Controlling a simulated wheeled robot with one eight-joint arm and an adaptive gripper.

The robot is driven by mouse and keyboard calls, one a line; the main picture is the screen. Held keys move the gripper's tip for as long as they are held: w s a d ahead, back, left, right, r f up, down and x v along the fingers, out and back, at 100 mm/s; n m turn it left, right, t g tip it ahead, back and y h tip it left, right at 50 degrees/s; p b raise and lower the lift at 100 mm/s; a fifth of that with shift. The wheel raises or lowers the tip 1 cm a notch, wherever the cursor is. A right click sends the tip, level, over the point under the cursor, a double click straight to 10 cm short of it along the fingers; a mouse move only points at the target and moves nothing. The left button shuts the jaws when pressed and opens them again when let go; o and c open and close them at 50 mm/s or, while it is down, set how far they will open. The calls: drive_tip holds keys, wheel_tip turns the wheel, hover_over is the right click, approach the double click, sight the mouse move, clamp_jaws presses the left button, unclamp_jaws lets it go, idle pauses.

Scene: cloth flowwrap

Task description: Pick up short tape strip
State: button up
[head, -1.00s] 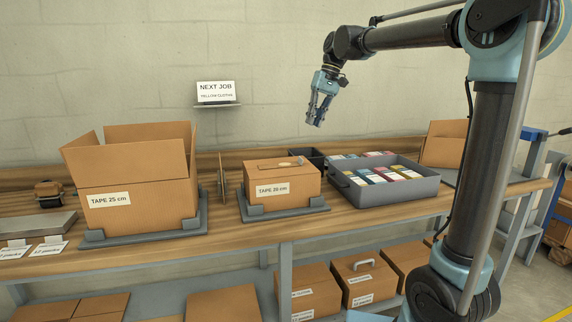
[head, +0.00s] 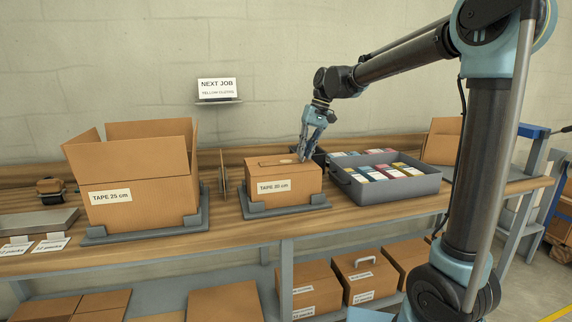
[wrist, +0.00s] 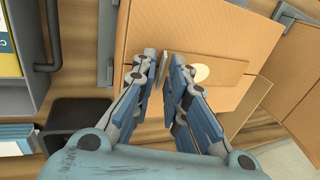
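The short tape strip is a brown strip (head: 276,161) across the top of the closed carton (head: 278,192) labelled TAPE 20 cm. In the wrist view the strip (wrist: 228,69) runs to the right over the carton, with a pale round spot on it. My gripper (head: 303,158) points down at the carton top's right end.
A grey tray (head: 388,190) of coloured packs stands right of the carton, with a small black bin (wrist: 75,125) near my gripper. A tall open carton (head: 140,190) labelled TAPE 25 cm stands left. Thin upright panels (head: 223,180) stand between the cartons.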

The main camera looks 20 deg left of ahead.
drive_tip(key=shift+s+a+f, duration=0.1)
drive_tip(key=shift+a+f, duration=0.05)
drive_tip(key=shift+f, duration=0.45)
clamp_jaws()
drive_tip(key=shift+r, duration=0.15)
wheel_tip(320, 180, up, 10)
idle(0.3)
drive_tip(key=o, duration=1.6)
unclamp_jaws()
